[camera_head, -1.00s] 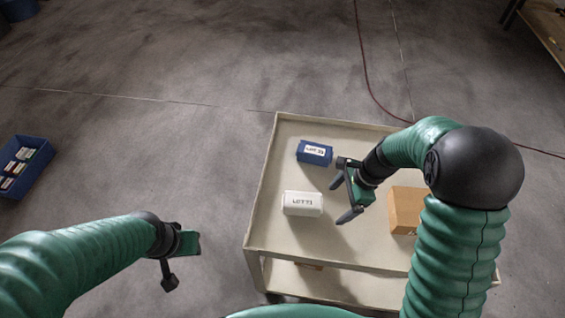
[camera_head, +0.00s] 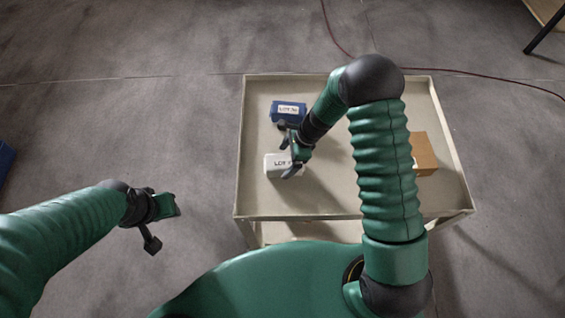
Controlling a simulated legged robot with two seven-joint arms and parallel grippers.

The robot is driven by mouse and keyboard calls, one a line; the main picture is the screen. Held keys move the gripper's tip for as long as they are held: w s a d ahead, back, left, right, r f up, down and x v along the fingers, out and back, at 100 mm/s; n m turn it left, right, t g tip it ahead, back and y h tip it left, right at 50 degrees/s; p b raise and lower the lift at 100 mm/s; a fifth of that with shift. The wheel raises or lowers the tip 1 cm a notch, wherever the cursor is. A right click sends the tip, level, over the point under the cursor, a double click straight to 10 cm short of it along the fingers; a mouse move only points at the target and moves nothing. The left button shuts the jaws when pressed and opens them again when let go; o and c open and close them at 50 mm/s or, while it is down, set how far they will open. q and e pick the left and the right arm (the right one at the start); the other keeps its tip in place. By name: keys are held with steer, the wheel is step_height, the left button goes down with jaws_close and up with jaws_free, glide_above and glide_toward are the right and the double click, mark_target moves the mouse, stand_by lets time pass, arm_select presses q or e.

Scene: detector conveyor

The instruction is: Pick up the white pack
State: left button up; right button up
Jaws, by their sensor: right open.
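The white pack (camera_head: 275,164), with a dark printed label, lies on the left part of the beige cart top (camera_head: 330,206). My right gripper (camera_head: 286,158) is open and at the pack's right side, with one finger covering part of the pack and its label. I cannot tell whether the fingers touch it or are just above it. My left gripper (camera_head: 164,222) hangs over the floor to the left of the cart, well away from the pack; its finger gap is not clear.
A blue pack (camera_head: 288,110) with a white label lies just behind the white pack. A brown box (camera_head: 424,153) sits on the cart's right side, partly behind my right arm. The cart has a raised rim. A blue bin (camera_head: 6,158) shows at the left edge.

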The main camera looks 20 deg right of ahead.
mark_target(287, 160)
steer(key=x, duration=0.2)
steer(key=shift+a+f, duration=0.25)
steer(key=shift+d+f, duration=0.1)
steer(key=shift+f, duration=0.15)
steer(key=shift+w+d+f, duration=0.1)
steer(key=shift+w+d, duration=0.05)
steer(key=shift+d, duration=0.15)
steer(key=c, duration=0.5)
steer(key=shift+a, duration=0.3)
steer(key=c, duration=1)
jaws_close()
steer(key=shift+d, duration=0.2)
